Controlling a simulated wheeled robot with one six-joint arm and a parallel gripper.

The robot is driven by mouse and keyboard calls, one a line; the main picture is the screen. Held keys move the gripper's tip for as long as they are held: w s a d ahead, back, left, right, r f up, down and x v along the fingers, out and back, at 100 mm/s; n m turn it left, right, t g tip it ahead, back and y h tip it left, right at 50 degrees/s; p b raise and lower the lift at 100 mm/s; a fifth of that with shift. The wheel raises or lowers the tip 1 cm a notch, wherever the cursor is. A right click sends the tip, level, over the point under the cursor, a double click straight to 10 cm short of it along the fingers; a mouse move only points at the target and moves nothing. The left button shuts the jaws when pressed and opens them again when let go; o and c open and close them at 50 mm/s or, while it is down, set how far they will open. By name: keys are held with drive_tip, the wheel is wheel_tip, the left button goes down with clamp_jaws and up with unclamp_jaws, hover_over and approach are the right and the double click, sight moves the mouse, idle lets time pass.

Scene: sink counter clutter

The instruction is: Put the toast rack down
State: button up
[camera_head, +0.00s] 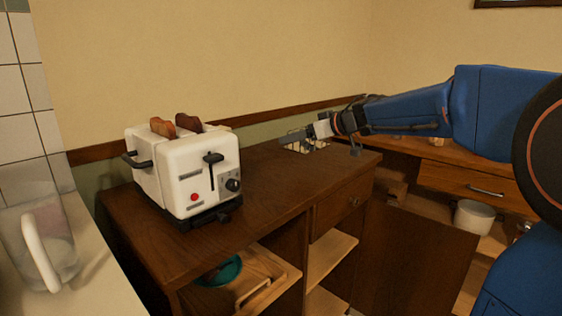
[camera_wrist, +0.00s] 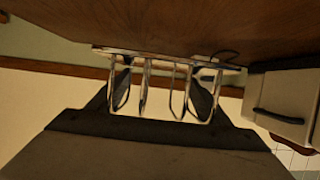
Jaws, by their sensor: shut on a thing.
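The toast rack (camera_head: 303,147) is a small metal wire rack at the far right end of the dark wooden counter. My gripper (camera_head: 302,136) reaches in from the right and is shut on it. In the wrist view, the rack's wire loops (camera_wrist: 145,88) stand between the two dark fingers of my gripper (camera_wrist: 162,92). Its base bar lies along the dark wood at the top of that picture. The rack is at or just above the counter top; I cannot tell whether it touches. My gripper hides part of it in the head view.
A white toaster (camera_head: 187,171) with two toast slices stands on the counter (camera_head: 268,185) to the left; it also shows in the wrist view (camera_wrist: 283,105). The wood between toaster and rack is clear. A clear jug (camera_head: 40,240) stands at far left. The wall is close behind.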

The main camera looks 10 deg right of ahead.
sight(298, 166)
drive_tip(key=shift+f, duration=3.55)
drive_tip(key=shift+f, duration=0.1)
drive_tip(key=o, duration=1.3)
drive_tip(key=v, duration=1.2)
drive_tip(key=shift+s+d, duration=0.1)
